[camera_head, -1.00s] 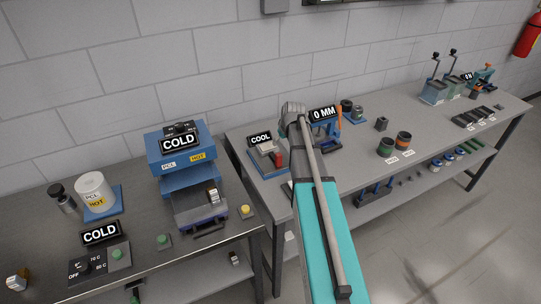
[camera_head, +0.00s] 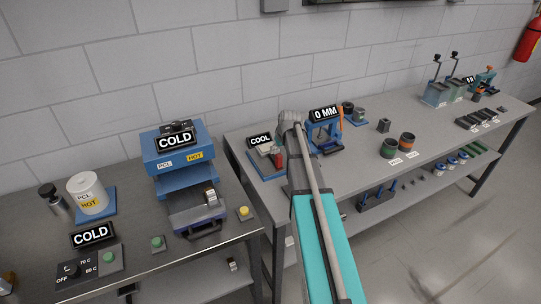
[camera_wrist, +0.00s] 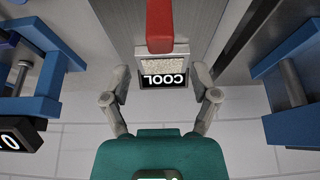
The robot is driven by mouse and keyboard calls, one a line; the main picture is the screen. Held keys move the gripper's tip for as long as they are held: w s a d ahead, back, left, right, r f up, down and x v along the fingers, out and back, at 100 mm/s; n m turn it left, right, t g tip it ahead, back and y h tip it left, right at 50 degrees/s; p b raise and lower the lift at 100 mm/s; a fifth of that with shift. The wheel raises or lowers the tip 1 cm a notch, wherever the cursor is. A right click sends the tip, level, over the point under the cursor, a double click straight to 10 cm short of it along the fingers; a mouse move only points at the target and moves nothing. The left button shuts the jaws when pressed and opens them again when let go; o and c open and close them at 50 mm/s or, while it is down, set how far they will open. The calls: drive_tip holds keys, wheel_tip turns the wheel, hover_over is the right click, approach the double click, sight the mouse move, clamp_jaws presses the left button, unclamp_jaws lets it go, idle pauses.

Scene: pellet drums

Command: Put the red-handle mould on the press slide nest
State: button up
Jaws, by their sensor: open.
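The red-handle mould (camera_head: 278,161) is at the blue cooling station (camera_head: 252,161) with the COOL sign, on the right-hand bench. In the head view my arm covers the fingers. The blue press (camera_head: 178,150) reads COLD; its slide (camera_head: 196,222) sticks out in front, with a small block (camera_head: 210,196) at its right side. I cannot make out the nest clearly.
A blue frame with the 0 MM display (camera_head: 324,113) stands just right of the cooling station. A yellow button (camera_head: 244,213) is right of the slide. A gap separates the two benches. A white PCL pot (camera_head: 88,194) stands left of the press.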

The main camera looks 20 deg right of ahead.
sight(279, 155)
drive_tip(key=shift+f, duration=0.1)
wheel_tip(279, 155, down, 3)
drive_tip(key=b, duration=0.3)
drive_tip(key=shift+w, duration=0.15)
drive_tip(key=shift+b+x, duration=1.05)
drive_tip(key=shift+b, duration=0.05)
drive_tip(key=shift+a, duration=0.1)
clamp_jaws()
